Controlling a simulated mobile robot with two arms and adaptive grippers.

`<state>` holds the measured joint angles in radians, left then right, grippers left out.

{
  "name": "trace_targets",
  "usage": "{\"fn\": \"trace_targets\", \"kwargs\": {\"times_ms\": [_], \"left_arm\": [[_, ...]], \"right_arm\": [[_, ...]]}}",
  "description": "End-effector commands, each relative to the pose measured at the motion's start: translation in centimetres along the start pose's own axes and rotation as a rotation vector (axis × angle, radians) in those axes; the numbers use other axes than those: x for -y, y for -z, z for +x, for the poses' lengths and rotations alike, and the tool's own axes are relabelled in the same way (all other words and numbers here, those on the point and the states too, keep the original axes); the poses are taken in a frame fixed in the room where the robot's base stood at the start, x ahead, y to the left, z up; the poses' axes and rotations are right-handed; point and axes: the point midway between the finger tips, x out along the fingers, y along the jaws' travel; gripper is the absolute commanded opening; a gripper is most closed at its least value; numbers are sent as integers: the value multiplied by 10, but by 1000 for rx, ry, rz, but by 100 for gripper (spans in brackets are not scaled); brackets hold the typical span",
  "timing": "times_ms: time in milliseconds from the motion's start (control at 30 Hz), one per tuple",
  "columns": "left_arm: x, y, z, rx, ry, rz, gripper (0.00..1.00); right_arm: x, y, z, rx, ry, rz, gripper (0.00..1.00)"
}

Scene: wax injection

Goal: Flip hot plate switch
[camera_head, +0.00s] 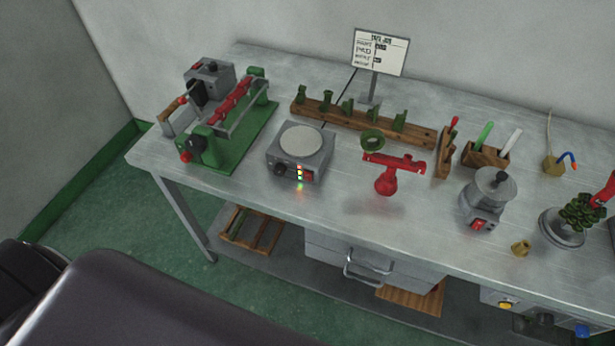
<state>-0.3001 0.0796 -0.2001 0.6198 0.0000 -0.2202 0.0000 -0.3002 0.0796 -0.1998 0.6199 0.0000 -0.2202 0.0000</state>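The hot plate (300,140) is a grey box with a round pale plate on top. It stands on the metal workbench (240,185), left of the middle. Its front face has a black knob (280,169) on the left. A small column of coloured lights (299,173) is lit on the front, with red, yellow and green showing. A small red patch beside the lights may be the switch, but its position is too small to tell. Neither of my grippers is in view.
A green machine with red rollers (232,103) stands left of the hot plate. A red stand (386,178) is to its right and a wooden rack (345,120) behind. A grey pot device (486,198) stands farther right. The bench's front edge is clear before the hot plate.

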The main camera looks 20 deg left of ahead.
Motion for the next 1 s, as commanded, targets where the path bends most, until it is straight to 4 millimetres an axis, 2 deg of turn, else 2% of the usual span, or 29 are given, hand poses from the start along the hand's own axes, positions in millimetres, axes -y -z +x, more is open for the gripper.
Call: {"fn": "trace_targets", "kwargs": {"times_ms": [33, 100, 1000], "left_arm": [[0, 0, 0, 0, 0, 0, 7], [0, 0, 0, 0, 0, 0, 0], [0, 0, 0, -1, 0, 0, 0]], "right_arm": [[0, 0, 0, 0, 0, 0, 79], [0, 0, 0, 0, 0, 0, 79], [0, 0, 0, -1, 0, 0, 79]]}}
